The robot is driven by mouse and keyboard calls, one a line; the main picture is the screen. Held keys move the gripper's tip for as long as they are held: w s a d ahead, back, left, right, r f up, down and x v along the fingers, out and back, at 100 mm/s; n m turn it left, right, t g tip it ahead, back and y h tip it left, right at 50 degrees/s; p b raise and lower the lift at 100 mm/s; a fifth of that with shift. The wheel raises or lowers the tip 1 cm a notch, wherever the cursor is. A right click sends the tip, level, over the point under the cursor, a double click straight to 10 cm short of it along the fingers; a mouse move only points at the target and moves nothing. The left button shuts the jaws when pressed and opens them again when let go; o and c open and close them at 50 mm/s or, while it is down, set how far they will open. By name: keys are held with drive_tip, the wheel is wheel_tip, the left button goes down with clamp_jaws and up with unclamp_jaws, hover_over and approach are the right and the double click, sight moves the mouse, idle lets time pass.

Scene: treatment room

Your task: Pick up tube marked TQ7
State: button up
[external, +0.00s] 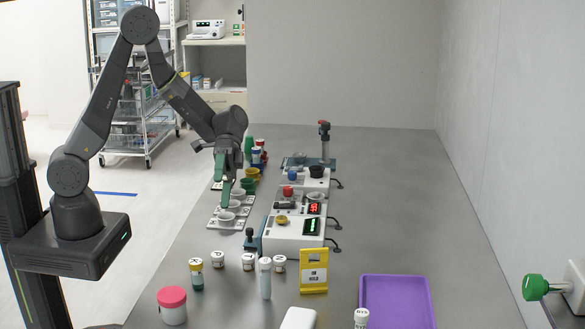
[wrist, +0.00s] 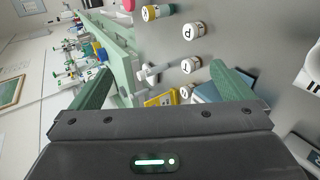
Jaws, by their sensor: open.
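No label reading TQ7 can be made out in either view. A tall pale tube with a white cap (external: 265,278) stands upright on the grey bench in the external view. A shorter tube with a yellow cap (external: 196,275) stands to its left. In the wrist view, a pale tube (wrist: 160,70) shows beyond the fingers, with a yellow-capped container (wrist: 158,12) farther off. My gripper (external: 225,180) is over the bench's left side, above the pale cups. Its green fingers are spread apart in the wrist view (wrist: 164,85), with nothing held between them.
Several small white-capped jars (external: 248,261) stand around the tubes. A red-lidded jar (external: 172,305), yellow sign holder (external: 314,271) and purple tray (external: 397,303) are at the front. Bench devices (external: 296,228) stand right of the cups (external: 226,219). The bench's right side is mostly clear.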

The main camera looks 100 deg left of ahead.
drive_tip(key=c, duration=1.1)
drive_tip(key=shift+d, duration=0.1)
drive_tip(key=m+t+y+b, duration=0.25)
drive_tip(key=m+y, duration=0.35)
drive_tip(key=y, duration=0.3)
approach(266, 260)
drive_tip(key=shift+t, duration=0.35)
drive_tip(key=x, duration=0.5)
drive_tip(key=p+x, duration=0.1)
drive_tip(key=x, duration=0.1)
drive_tip(key=shift+s+d+f, duration=0.15)
drive_tip(key=shift+s+f, duration=0.1)
drive_tip(key=shift+f, duration=0.1)
drive_tip(key=shift+a+p+x, duration=0.1)
drive_tip(key=shift+p+x, duration=0.2)
drive_tip(key=shift+x, duration=1.05)
drive_tip(key=shift+a+p+x, duration=0.15)
drive_tip(key=shift+p+x, duration=0.1)
drive_tip(key=shift+x, duration=1.1)
